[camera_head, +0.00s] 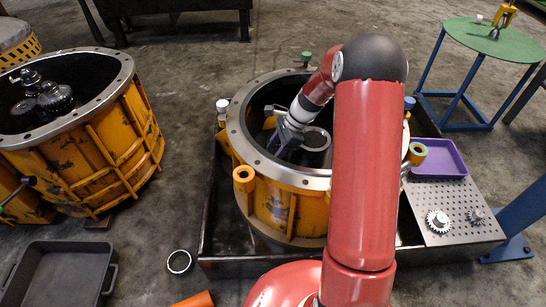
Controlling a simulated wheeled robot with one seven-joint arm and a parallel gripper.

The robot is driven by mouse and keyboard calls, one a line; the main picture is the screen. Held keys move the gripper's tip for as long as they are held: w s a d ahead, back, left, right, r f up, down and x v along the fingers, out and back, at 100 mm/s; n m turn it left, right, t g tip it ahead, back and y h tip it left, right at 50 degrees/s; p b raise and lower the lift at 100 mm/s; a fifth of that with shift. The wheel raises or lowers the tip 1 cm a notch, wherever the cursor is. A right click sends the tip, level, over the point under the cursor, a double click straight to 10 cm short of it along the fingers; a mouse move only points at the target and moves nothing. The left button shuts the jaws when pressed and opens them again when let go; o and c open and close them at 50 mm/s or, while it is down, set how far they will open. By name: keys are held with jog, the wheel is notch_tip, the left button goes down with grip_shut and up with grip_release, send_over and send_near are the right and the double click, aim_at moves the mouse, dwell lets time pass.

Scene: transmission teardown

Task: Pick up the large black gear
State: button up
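My gripper (277,147) reaches down into the open top of the yellow round housing (281,205) in the middle of the view. Its fingers are small and partly hidden, so I cannot tell whether they are open or shut. A dark cylindrical part with a ring-shaped top (316,140) stands inside this housing, just right of my gripper. It may be the large black gear, but no teeth are clear. I cannot tell whether the fingers touch it. My red arm covers the right part of the housing. Dark toothed gears (54,97) also show inside the left yellow housing (112,140).
The middle housing stands in a dark low tray (224,240) with a perforated plate (465,229). A silver gear (438,221) and a smaller gear (477,215) lie on the plate. A purple bin (438,158) is behind them. A black bin (60,275) is front left.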

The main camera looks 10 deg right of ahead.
grip_shut()
jog(key=shift+r, duration=0.15)
